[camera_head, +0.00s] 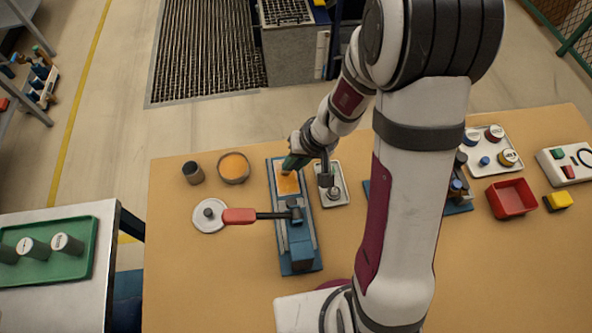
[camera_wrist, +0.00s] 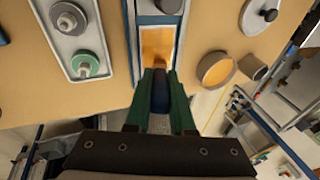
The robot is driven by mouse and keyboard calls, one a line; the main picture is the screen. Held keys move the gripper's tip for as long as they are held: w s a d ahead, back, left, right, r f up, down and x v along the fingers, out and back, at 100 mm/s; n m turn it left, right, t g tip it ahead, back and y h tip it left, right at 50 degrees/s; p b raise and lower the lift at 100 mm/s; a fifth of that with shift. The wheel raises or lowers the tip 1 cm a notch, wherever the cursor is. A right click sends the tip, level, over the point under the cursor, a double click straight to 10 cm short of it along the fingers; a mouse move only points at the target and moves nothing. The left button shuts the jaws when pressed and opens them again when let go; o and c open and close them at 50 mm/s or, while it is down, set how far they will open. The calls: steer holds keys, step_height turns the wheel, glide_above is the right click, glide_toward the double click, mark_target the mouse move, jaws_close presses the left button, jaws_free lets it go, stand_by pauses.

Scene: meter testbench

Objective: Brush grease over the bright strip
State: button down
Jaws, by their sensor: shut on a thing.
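The bright strip (camera_head: 290,186) is an orange-gold patch at the far end of a blue fixture with pale side rails (camera_head: 295,238). In the wrist view the strip (camera_wrist: 157,45) lies just ahead of my fingertips, with uneven lighter and darker tones. My gripper (camera_head: 291,163) is over the strip's far end. Its green fingers (camera_wrist: 160,85) are shut on a dark blue handle, the brush (camera_wrist: 160,95). The bristles are mostly hidden; I cannot tell whether they touch the strip. A round pot (camera_head: 233,167) with orange contents stands left of the fixture.
A white lid (camera_head: 209,221) and dark cup (camera_head: 193,173) are at left. A small tray (camera_head: 343,194) with metal parts stands close right. A red bin (camera_head: 512,198) is farther right. The front left tabletop is clear.

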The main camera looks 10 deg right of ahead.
steer(key=shift+w, duration=2.35)
steer(key=shift+d, duration=0.35)
steer(key=shift+s+d, duration=0.15)
steer(key=shift+s, duration=4.6)
step_height(320, 180, up, 8)
steer(key=shift+s, duration=0.35)
